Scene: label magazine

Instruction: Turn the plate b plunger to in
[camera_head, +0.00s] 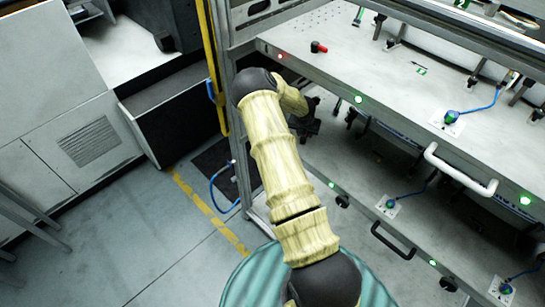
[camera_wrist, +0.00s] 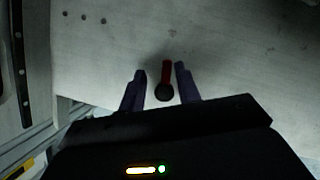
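In the wrist view a plunger with a red stem (camera_wrist: 166,70) and a round black knob (camera_wrist: 164,92) stands out from a pale grey plate (camera_wrist: 235,60). My gripper (camera_wrist: 160,70) is open, with one dark finger on each side of the plunger. A gap shows on both sides, so the fingers look apart from it. In the head view my gripper (camera_head: 310,118) is a dark shape below the left end of the upper plate (camera_head: 400,95), partly hidden by my arm. The plunger between the fingers cannot be made out there. I cannot read any plate letter.
Another red-and-black plunger (camera_head: 318,47) lies on the upper plate near a red light (camera_head: 281,56). Green lights (camera_head: 359,98) show on the plate edges. A white handle (camera_head: 460,170) and a dark handle (camera_head: 393,241) stick out in front. Open floor (camera_head: 150,240) lies left.

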